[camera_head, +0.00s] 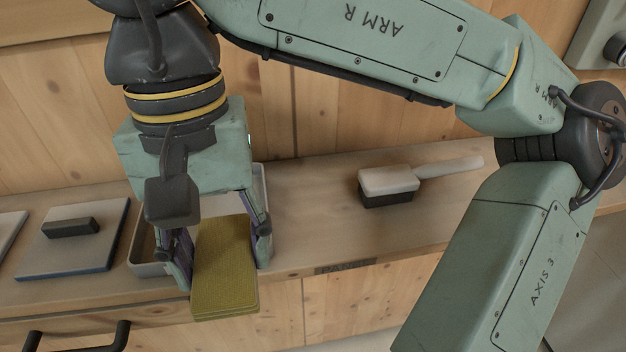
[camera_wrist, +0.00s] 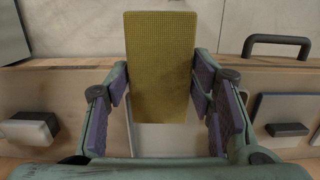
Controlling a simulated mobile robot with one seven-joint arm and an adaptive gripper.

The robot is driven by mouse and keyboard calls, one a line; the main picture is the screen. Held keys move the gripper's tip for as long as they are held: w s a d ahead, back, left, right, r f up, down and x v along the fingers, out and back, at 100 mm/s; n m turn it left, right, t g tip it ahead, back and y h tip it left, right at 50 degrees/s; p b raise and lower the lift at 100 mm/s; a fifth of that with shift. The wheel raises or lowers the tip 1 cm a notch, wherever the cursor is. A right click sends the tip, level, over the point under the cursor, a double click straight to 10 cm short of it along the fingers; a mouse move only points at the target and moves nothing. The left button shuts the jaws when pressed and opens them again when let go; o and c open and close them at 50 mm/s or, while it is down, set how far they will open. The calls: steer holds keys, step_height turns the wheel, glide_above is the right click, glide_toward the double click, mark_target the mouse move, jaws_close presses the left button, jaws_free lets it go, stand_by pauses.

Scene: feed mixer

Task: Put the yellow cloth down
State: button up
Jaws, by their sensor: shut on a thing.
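The yellow cloth (camera_head: 224,268) is a flat, folded, olive-yellow rectangle with a ribbed surface. My gripper (camera_head: 220,250) is shut on it, with one finger at each long side. The cloth sticks out past the fingertips toward the front edge of the wooden counter (camera_head: 310,225). In the wrist view the cloth (camera_wrist: 160,65) stands between the purple-padded fingers of my gripper (camera_wrist: 162,95). A pale tray (camera_head: 145,250) with a raised rim lies behind and below the gripper, partly hidden by it. I cannot tell the cloth's height above the counter.
A white-and-black brush (camera_head: 388,185) with a pale handle lies on the counter to the right. A board with a dark handle (camera_head: 70,227) lies to the left. The counter between tray and brush is clear.

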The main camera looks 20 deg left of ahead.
steer(key=p, duration=0.4)
glide_above(315, 208)
steer(key=shift+s+a+f, duration=0.1)
steer(key=shift+f, duration=0.5)
steer(key=shift+w+f, duration=0.25)
steer(key=shift+w, duration=0.05)
step_height(315, 208, down, 3)
steer(key=shift+r+p, duration=0.1)
steer(key=shift+p, duration=0.5)
steer(key=shift+f, duration=0.4)
steer(key=o, duration=1)
steer(key=shift+r, duration=0.1)
steer(key=r, duration=0.8)
steer(key=w+r, duration=0.1)
steer(key=r, duration=0.3)
steer(key=shift+a+b, duration=0.35)
steer(key=shift+a, duration=0.05)
